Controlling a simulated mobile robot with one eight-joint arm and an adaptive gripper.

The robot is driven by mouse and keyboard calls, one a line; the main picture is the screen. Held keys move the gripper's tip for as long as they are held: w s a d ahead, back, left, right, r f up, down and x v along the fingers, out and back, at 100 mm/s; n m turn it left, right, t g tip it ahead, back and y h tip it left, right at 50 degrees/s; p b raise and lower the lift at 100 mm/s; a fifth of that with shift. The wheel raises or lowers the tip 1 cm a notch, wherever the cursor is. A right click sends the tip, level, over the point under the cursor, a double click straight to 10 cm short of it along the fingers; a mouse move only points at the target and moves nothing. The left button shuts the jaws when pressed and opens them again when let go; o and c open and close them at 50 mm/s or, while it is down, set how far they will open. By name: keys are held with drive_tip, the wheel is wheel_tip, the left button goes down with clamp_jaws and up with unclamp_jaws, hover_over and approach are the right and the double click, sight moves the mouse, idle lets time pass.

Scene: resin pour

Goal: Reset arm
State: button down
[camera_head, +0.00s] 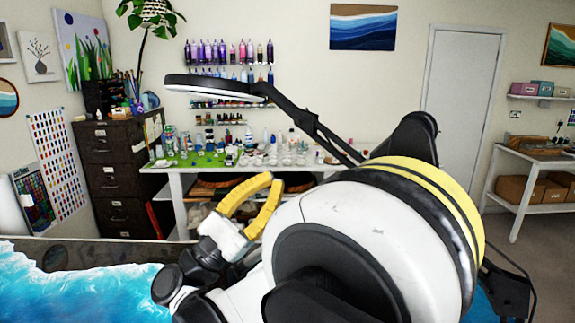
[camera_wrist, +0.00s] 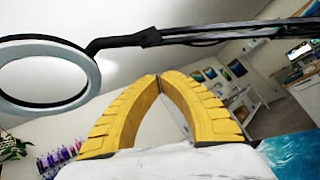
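My gripper (camera_head: 273,180) is raised at the middle of the head view, its yellow fingers pointing up and to the right. In the wrist view my gripper (camera_wrist: 159,77) has its two fingertips meeting, with nothing held between them. The bent fingers leave an empty gap lower down, through which the pale wall shows. My white arm, with black and yellow bands, fills the lower right of the head view. It hides part of the blue surface and the floor.
A ring lamp (camera_head: 215,85) on a black jointed arm stretches above my gripper; the lamp (camera_wrist: 45,75) also shows in the wrist view. A glossy blue wave-patterned surface (camera_head: 85,290) lies lower left. Behind stand a crowded worktable (camera_head: 175,185) and a dark cabinet (camera_head: 115,175).

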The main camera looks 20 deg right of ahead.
drive_tip(key=w+a+r+n+t+y+b, duration=0.25)
drive_tip(key=n+t+y, duration=0.7)
drive_tip(key=n, duration=0.55)
drive_tip(key=w+a+r+n+t+y+b, duration=0.15)
drive_tip(key=w+a+n+t+y, duration=0.25)
drive_tip(key=n+t+y, duration=0.85)
drive_tip(key=s+d+f+n+g+y+b, duration=0.2)
drive_tip(key=s+f+n+g, duration=0.3)
drive_tip(key=f+n+g, duration=0.5)
drive_tip(key=s+d+f+n+g+y+b, duration=0.15)
drive_tip(key=s+f+n+g, duration=0.45)
drive_tip(key=f+n, duration=0.85)
drive_tip(key=s+d+f+n+g+h, duration=0.1)
drive_tip(key=s+d+f+n+g, duration=0.3)
drive_tip(key=s+f, duration=0.8)
drive_tip(key=d+g, duration=0.1)
drive_tip(key=g, duration=0.1)
drive_tip(key=shift+d+f+g+b, duration=0.15)
drive_tip(key=shift+d+g+b, duration=0.2)
drive_tip(key=shift+g, duration=0.05)
drive_tip(key=shift+h, duration=0.25)
